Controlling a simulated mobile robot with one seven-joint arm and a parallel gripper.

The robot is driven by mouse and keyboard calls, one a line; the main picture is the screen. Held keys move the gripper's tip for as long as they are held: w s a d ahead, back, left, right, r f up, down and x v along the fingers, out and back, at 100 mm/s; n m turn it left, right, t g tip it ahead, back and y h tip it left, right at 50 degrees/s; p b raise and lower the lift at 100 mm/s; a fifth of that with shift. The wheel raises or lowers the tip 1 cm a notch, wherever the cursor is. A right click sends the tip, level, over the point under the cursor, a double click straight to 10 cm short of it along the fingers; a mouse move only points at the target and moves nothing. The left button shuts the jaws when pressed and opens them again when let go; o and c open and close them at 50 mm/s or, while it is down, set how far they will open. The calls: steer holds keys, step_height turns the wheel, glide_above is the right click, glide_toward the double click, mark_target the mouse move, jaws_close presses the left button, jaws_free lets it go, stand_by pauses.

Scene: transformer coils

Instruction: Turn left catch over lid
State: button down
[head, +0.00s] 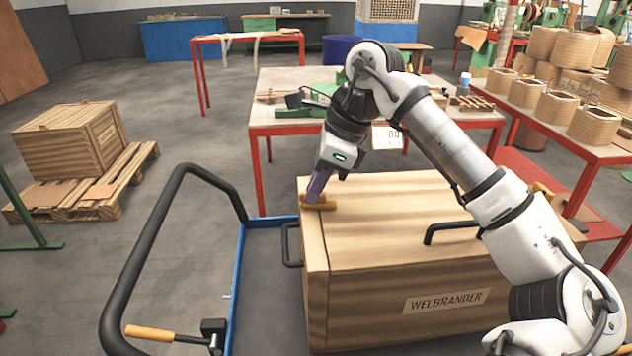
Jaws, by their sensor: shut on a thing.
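A wooden crate with a closed lid (400,205) stands on a blue-edged cart, with "WELBRANDER" on its front. The left catch (322,206) is a small orange-yellow piece at the lid's left end. My gripper (316,197) points down at it from above, its purple-grey fingers shut on the catch. The fingers hide part of the catch. Another orange-yellow catch (541,189) shows at the crate's right end, partly behind my arm. A black handle (452,230) lies on the lid's right half, and another handle (290,245) is on the crate's left side.
The cart's black push bar (150,245) rises left of the crate. A red-legged workbench (285,115) with tools stands behind it. Wound coils (557,108) stand on a table at right. A second crate (65,145) sits on a pallet at left, with open floor between.

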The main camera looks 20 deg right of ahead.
steer(key=shift+w+n+g, duration=0.1)
steer(key=shift+n+g, duration=0.3)
steer(key=shift+n, duration=0.6)
steer(key=c, duration=1.5)
jaws_free()
steer(key=p+v, duration=0.1)
steer(key=v, duration=1.3)
steer(key=shift+d, duration=0.1)
steer(key=shift+f, duration=0.1)
